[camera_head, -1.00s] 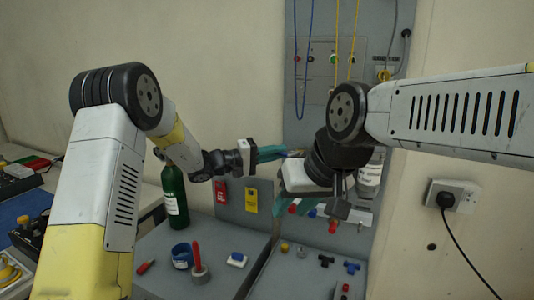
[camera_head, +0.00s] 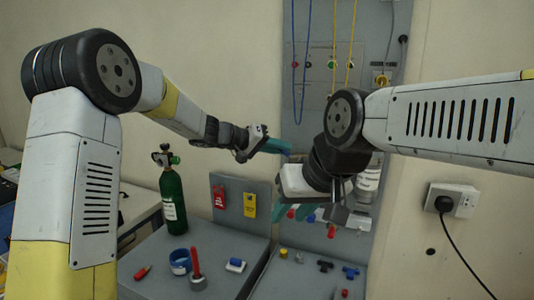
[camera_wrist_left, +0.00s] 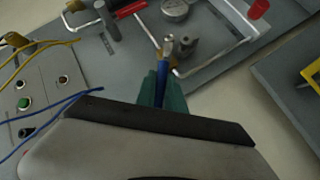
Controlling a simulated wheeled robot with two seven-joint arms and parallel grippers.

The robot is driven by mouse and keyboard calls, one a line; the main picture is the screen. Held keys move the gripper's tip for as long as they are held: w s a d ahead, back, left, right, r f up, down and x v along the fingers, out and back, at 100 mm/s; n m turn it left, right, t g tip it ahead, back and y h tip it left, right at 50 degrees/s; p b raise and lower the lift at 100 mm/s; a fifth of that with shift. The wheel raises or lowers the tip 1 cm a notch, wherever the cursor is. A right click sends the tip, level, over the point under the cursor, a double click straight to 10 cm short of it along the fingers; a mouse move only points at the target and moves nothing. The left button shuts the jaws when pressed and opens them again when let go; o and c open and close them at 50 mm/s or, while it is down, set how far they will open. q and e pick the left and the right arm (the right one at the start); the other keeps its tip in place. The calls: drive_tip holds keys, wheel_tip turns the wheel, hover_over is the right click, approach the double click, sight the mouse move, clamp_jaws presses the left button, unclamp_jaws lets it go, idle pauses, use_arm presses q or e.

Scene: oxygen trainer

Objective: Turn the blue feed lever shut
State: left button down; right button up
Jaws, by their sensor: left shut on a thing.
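In the left wrist view, the blue feed lever (camera_wrist_left: 161,88) lies between the green fingers of my left gripper (camera_wrist_left: 162,86), which are shut on it. The lever runs up to a metal valve fitting (camera_wrist_left: 168,48) on the grey panel's pipework. In the head view, my left gripper (camera_head: 286,147) reaches the panel from the left, and the lever cannot be made out there. My right gripper (camera_head: 308,212) is lower, in front of the panel's lower part. Its own arm partly covers it, and its jaw opening is unclear.
The grey panel (camera_head: 330,65) carries hanging blue and yellow cords. A green cylinder (camera_head: 172,200) stands on the left bench, near red and yellow tags (camera_head: 250,205). A blue tape roll (camera_head: 180,261) and small fittings lie below. My right arm is close beside my left gripper.

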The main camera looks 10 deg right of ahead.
use_arm(q)
drive_tip(key=d+r+m+y, duration=0.1)
drive_tip(key=s+m+t+y, duration=0.1)
drive_tip(key=y, duration=0.1)
drive_tip(key=shift+d+r, duration=0.35)
drive_tip(key=shift+r, duration=0.05)
drive_tip(key=shift+s+d+r+m+t+y, duration=0.3)
drive_tip(key=shift+s+d+m+y, duration=0.1)
drive_tip(key=shift+y, duration=0.1)
drive_tip(key=shift+s+d+m+t+y, duration=0.35)
drive_tip(key=shift+d+m+y, duration=0.15)
drive_tip(key=shift+y, duration=0.25)
drive_tip(key=shift+s+d+m+t+y, duration=0.35)
drive_tip(key=shift+d+y, duration=0.2)
drive_tip(key=shift+y, duration=0.2)
drive_tip(key=c, duration=1.4)
unclamp_jaws()
drive_tip(key=shift+c, duration=0.2)
drive_tip(key=shift+r, duration=0.15)
